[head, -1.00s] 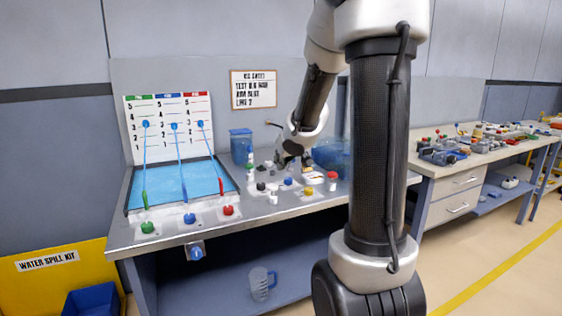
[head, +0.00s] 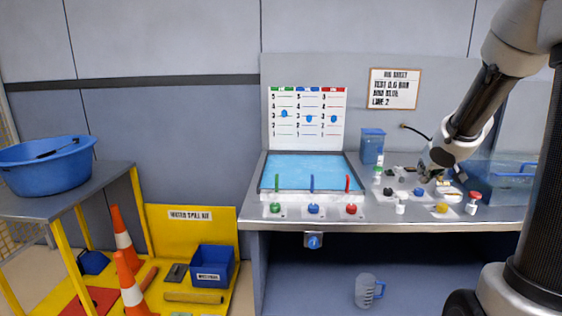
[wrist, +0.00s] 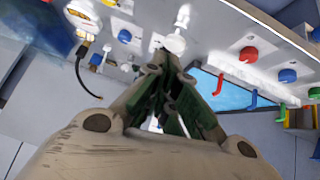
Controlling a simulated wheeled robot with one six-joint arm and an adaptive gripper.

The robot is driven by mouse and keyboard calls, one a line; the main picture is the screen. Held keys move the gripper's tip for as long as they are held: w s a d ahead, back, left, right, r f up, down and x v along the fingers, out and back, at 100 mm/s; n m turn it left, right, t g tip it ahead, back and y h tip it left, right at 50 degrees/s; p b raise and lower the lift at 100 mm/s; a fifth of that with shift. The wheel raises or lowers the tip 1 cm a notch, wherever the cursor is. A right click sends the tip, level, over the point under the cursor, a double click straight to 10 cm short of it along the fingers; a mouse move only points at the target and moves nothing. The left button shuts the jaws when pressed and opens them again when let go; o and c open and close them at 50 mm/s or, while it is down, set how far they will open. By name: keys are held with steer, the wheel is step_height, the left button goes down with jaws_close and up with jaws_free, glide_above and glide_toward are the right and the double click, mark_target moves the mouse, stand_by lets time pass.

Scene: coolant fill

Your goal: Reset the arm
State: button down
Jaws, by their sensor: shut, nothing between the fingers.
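My gripper (head: 428,177) is at the right of the bench in the head view, over the crowded right part of the bench top. In the wrist view its green fingers (wrist: 166,88) come together, shut and empty. Beyond the fingertips in the wrist view is a white fitting (wrist: 176,40), close to them in the picture; I cannot tell whether they touch. My arm (head: 480,100) reaches down from the upper right and hides part of the bench's right side.
The bench holds a blue water tray (head: 312,172) with green, blue and red levers and knobs. A blue tank (head: 372,146) and small caps stand right of it. A jug (head: 368,290) is below. Left are cones (head: 128,280), a blue bin (head: 212,264) and a basin (head: 45,165).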

steer(key=s+d+f+m+g+h, duration=0.15)
steer(key=s+g, duration=0.35)
steer(key=s, duration=1.1)
steer(key=s+a+r+n+y, duration=0.1)
steer(key=s+a+r, duration=0.2)
steer(key=s+a, duration=0.3)
steer(key=s+a+r+n+t+y, duration=0.1)
steer(key=s+a+r+y, duration=0.1)
steer(key=s+a+r, duration=0.2)
steer(key=s+a, duration=0.2)
steer(key=a, duration=0.2)
